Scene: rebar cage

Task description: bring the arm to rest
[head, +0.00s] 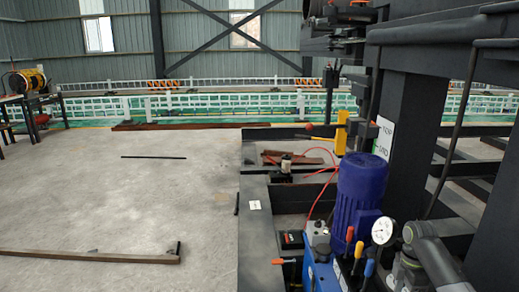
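Part of a grey arm, which looks like my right arm, shows at the lower right edge of the head view, in front of the dark machine frame and beside the dial gauge. No fingertips show on it. My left arm and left gripper are not in this view. No object is seen held.
A blue motor (360,186) and a white dial gauge (383,232) stand close at the right. A dark steel column (401,130) rises behind them. A long bar (90,257) lies on the floor at lower left. The concrete floor (150,205) is mostly clear.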

